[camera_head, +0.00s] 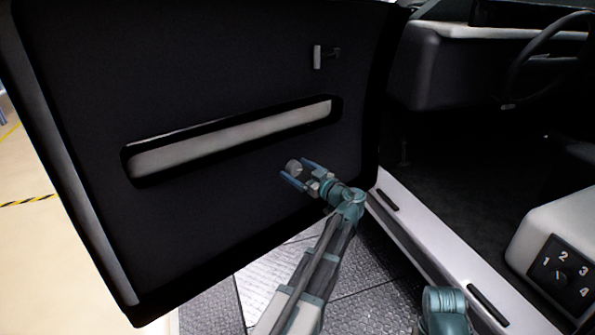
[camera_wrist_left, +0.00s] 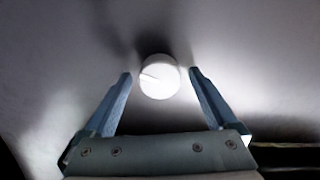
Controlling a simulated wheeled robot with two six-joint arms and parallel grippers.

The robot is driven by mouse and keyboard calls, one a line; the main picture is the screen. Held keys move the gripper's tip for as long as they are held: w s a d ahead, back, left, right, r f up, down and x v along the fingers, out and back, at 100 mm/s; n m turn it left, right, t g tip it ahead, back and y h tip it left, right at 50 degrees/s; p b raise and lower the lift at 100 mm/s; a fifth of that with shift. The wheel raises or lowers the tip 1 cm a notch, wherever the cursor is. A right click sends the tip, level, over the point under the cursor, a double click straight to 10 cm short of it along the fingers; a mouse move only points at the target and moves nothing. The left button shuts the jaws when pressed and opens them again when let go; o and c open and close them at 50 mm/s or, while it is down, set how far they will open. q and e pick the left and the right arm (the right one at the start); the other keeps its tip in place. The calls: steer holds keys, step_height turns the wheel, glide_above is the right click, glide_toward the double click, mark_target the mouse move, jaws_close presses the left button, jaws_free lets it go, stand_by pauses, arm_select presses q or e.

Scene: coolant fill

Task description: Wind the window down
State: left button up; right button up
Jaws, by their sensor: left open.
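The car door's dark inner panel (camera_head: 220,80) stands open at the left of the head view. A small pale round knob (camera_head: 293,166) sits low on it; I take it for the window control. My left gripper (camera_head: 295,171) is open at the knob, with one fingertip on each side. In the left wrist view a gap shows between the knob and each finger; whether the tips reach past its face I cannot tell. My right gripper is out of view.
A long pale armrest recess (camera_head: 230,140) and a small door handle (camera_head: 318,57) lie above the knob. The white door sill (camera_head: 420,240) runs to the right. A numbered dial panel (camera_head: 562,275) and the steering wheel (camera_head: 540,60) are farther right.

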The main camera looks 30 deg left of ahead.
arm_select(q)
steer(key=c, duration=1.4)
steer(key=shift+m, duration=0.3)
steer(key=m, duration=0.8)
steer(key=shift+m, duration=0.3)
steer(key=m, duration=0.4)
steer(key=shift+w+d, duration=0.1)
steer(key=m, duration=0.5)
steer(key=shift+f, duration=0.1)
steer(key=shift+m, duration=0.3)
